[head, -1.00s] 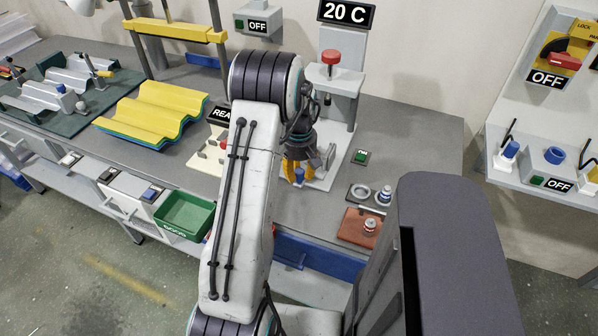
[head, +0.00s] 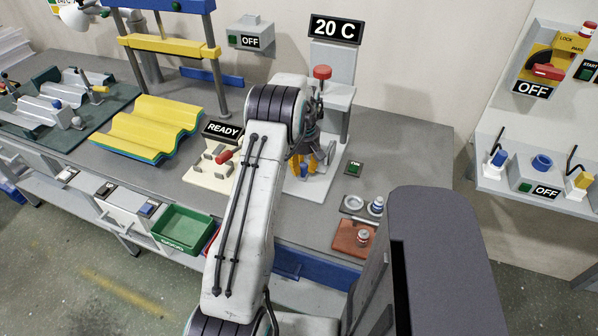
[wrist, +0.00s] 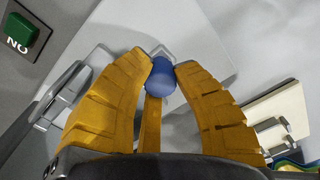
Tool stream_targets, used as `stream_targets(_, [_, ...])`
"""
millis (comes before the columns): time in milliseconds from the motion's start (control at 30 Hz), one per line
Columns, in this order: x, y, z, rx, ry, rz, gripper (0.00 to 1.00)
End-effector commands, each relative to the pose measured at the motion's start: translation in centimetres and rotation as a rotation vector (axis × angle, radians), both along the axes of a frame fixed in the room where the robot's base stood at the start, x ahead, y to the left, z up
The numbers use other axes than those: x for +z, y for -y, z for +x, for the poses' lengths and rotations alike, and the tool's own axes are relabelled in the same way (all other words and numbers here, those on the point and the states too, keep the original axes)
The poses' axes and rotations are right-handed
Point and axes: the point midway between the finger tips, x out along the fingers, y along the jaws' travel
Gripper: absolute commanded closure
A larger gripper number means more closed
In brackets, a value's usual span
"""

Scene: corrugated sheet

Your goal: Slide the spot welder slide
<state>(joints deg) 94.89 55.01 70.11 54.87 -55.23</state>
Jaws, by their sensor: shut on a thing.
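The spot welder is a light grey stand with a red knob (head: 321,72) on top and a pale base plate (head: 298,190) on the bench. A blue round knob (wrist: 161,78), apparently the slide's handle, sits over the plate in the wrist view. My gripper (wrist: 161,69) has its yellow fingers closed around this knob, touching it from both sides. In the head view my gripper (head: 304,163) is low over the base plate, in front of the stand's column. My arm and fingers hide most of the knob and slide there.
A green ON button (head: 355,168) lies right of the plate. A cream fixture (head: 205,177) with a READY sign (head: 222,131) stands to the left. A ring dish (head: 353,204) and a brown block (head: 352,238) are at front right. Bare bench lies right of the button.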

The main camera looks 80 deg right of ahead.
Motion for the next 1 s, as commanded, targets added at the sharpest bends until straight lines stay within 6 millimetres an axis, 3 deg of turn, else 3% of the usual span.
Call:
stream_targets(500, [0.0, 4.6, -1.0, 0.003, 0.000, -0.001, 0.99])
stream_targets(1000, [0.0, 5.7, -1.3, 0.003, 0.000, -0.006, 0.99])
